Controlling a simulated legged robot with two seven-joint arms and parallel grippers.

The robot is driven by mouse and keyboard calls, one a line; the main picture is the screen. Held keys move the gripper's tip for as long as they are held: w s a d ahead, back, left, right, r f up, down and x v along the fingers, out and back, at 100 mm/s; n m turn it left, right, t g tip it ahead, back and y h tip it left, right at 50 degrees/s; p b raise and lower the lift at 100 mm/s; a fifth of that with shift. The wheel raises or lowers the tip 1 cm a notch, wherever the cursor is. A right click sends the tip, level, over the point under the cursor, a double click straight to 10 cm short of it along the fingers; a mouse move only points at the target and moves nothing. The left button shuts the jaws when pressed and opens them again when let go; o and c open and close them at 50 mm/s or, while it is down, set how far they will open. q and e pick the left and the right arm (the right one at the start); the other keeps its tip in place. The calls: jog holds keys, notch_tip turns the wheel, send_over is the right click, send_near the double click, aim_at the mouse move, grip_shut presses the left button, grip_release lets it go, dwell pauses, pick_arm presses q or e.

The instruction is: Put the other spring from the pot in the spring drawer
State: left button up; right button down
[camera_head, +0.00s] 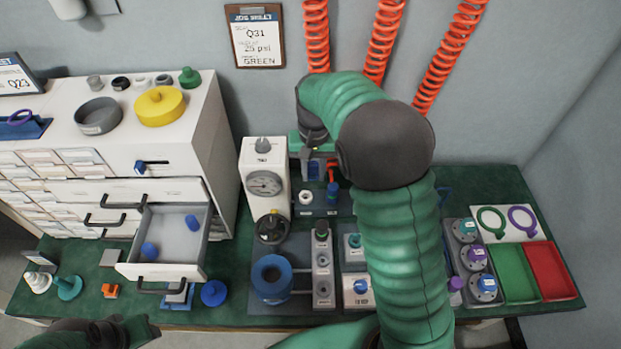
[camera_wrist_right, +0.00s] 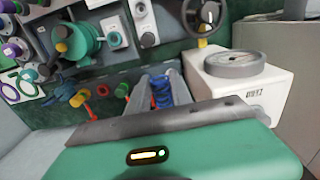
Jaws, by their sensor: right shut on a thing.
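My right arm reaches up and over the bench, and its gripper (camera_head: 316,168) is in front of the back wall, just right of the white gauge unit. In the right wrist view the gripper (camera_wrist_right: 160,92) is shut on a blue coiled spring (camera_wrist_right: 160,90) between its grey fingers. An open drawer (camera_head: 163,271) of the white cabinet holds two small blue pieces (camera_head: 192,222), one near its front left; their exact kind is too small to tell. A blue round pot (camera_head: 272,279) stands at the front centre of the bench. My left gripper (camera_head: 118,332) is low at the left, its jaws unclear.
The gauge unit (camera_head: 264,185) with a dark handwheel stands between the cabinet and my right gripper. Small parts, including a blue knob (camera_head: 214,293), lie near the drawer. Green (camera_head: 514,272) and red trays (camera_head: 552,270) are at the right. Red coiled hoses (camera_head: 316,35) hang behind.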

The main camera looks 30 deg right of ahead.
jog(key=shift+r, duration=0.4)
jog(key=s+a+f+n+p, duration=0.1)
jog(key=s+a+n+p, duration=0.5)
jog(key=a, duration=0.4)
jog(key=shift+s+a+f+p, duration=0.15)
jog(key=shift+a+f+p, duration=0.25)
jog(key=shift+p, duration=0.1)
jog(key=shift+d, duration=0.1)
